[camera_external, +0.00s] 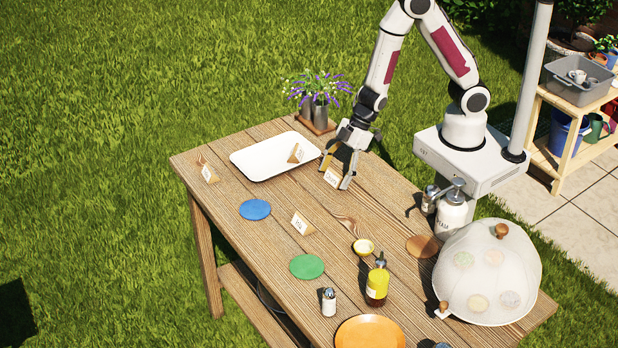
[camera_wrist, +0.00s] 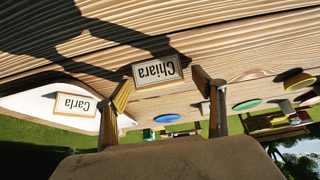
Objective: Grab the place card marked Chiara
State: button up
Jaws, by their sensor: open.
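The place card marked Chiara (camera_wrist: 158,71) stands on the wooden table, its name upside down in the wrist view. In the external view the card (camera_external: 332,177) shows between the fingers of my gripper (camera_external: 335,176), close to the tabletop. My gripper (camera_wrist: 162,86) is open, with one finger to each side of the card in the wrist view. I cannot tell whether either finger touches it. A card marked Carla (camera_wrist: 76,104) is on the white tray, left of the fingers in the wrist view; it also shows in the external view (camera_external: 296,153).
The white tray (camera_external: 262,165) lies left of my gripper, with a flower holder (camera_external: 318,125) behind. Other cards stand at the left (camera_external: 209,173) and centre (camera_external: 302,223).

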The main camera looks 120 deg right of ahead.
aim_at(335, 173)
jog(key=shift+c, duration=0.4)
jog(key=c, duration=1)
jog(key=shift+c, duration=0.2)
jog(key=shift+r, duration=0.25)
jog(key=shift+r, duration=4.55)
jog(key=shift+r, duration=0.25)
